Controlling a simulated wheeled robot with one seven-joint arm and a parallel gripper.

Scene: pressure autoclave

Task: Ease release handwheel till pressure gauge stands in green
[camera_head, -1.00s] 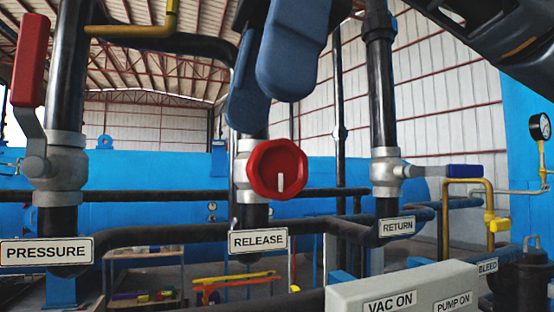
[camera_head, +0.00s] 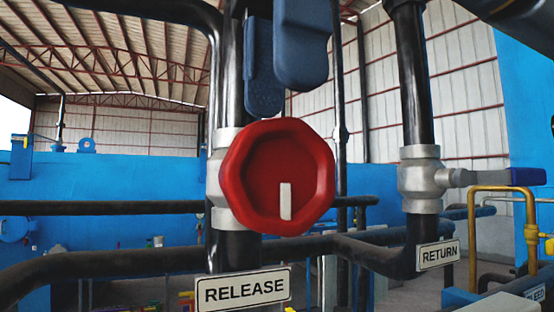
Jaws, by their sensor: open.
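The red release handwheel (camera_head: 277,178) is in the middle of the head view, on a grey valve body above the RELEASE sign (camera_head: 243,290). Its white mark points down, slightly right of centre. My gripper (camera_head: 283,92) shows as two blue fingers just above the handwheel, open and empty. The fingers look apart from the wheel; their distance in depth is hard to tell. The pressure gauge (camera_head: 552,126) is cut off at the right edge, so its needle and green zone cannot be seen.
The return valve (camera_head: 421,179) with a blue lever (camera_head: 527,177) stands right of the wheel, above the RETURN sign (camera_head: 438,255). Black pipes run upright and across around the wheel. A yellow pipe (camera_head: 503,190) stands at the right. My arm crosses the top right corner.

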